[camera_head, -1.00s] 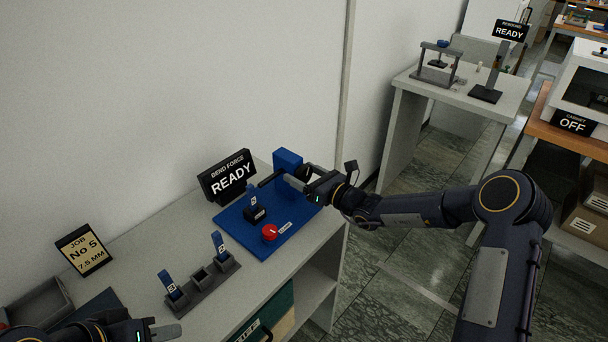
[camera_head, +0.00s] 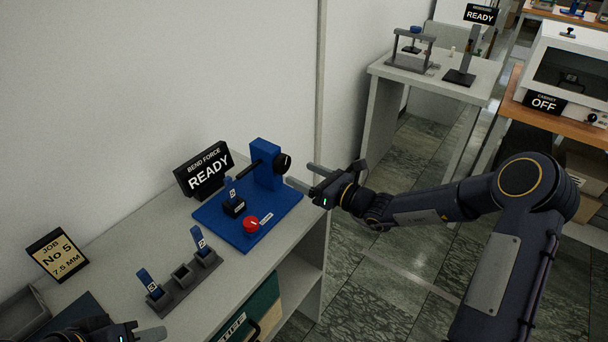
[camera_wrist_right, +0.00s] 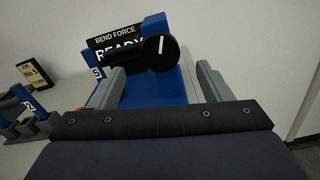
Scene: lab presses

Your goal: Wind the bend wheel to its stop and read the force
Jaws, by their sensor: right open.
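The blue bend press (camera_head: 265,165) stands on a blue base plate at the right end of the counter. Its black bend wheel (camera_head: 282,163) faces right; in the right wrist view the wheel (camera_wrist_right: 160,49) shows a white mark near upright. A blue piece sits in the black holder (camera_head: 233,206) under the press arm. The BEND FORCE display (camera_head: 205,172) reads READY. My right gripper (camera_head: 306,176) is open and empty, just right of the wheel and apart from it. In the right wrist view the wheel lies between and beyond its fingers. My left gripper (camera_head: 140,333) is partly in view at the bottom left.
A red button (camera_head: 251,223) sits on the base plate's front. A grey rack (camera_head: 184,280) with two blue pieces stands nearer, beside a JOB No 5, 7.5 MM sign (camera_head: 57,254). A wall (camera_head: 160,80) runs behind the counter. Open floor lies to the right.

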